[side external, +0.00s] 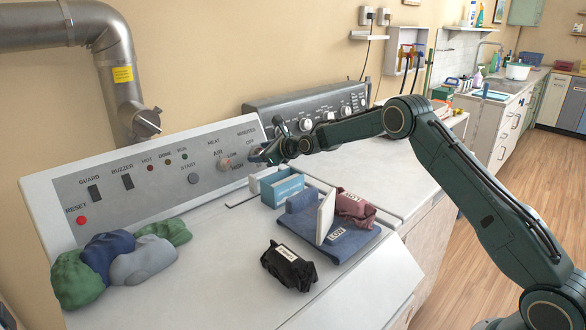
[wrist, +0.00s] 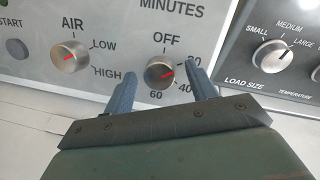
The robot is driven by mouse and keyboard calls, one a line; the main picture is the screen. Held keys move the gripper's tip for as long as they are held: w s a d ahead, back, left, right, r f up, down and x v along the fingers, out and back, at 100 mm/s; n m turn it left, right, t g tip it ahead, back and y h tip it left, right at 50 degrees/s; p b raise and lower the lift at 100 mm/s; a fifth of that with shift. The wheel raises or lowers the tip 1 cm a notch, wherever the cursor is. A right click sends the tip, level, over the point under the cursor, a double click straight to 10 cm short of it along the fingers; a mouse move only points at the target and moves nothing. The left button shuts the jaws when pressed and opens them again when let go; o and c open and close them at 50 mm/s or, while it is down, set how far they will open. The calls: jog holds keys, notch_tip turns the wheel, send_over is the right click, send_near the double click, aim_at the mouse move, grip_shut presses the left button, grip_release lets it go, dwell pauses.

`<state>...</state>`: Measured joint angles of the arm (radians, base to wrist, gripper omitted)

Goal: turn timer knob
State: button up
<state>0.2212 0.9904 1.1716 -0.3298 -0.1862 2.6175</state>
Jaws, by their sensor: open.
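The timer knob (wrist: 160,72) is a round metal knob with a red pointer line, under MINUTES and OFF in the wrist view. Its red line points right and slightly up, away from OFF. My gripper (wrist: 159,66) is open. In the side view my gripper (side external: 262,156) is at the right end of the white control panel (side external: 130,195) and hides most of the timer knob.
The air knob (wrist: 70,56) sits left of the timer knob. A dark panel (wrist: 285,45) with a load size knob (wrist: 271,54) is at right. Below my gripper are a blue box (side external: 283,190), folded blue cloth (side external: 345,240) and a black bundle (side external: 289,268). Rolled cloths (side external: 140,262) lie left.

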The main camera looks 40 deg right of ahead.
dwell(0.3)
jog(key=c, duration=1)
jog(key=shift+a+m, duration=0.1)
jog(key=shift+m, duration=1.6)
jog(key=o, duration=1)
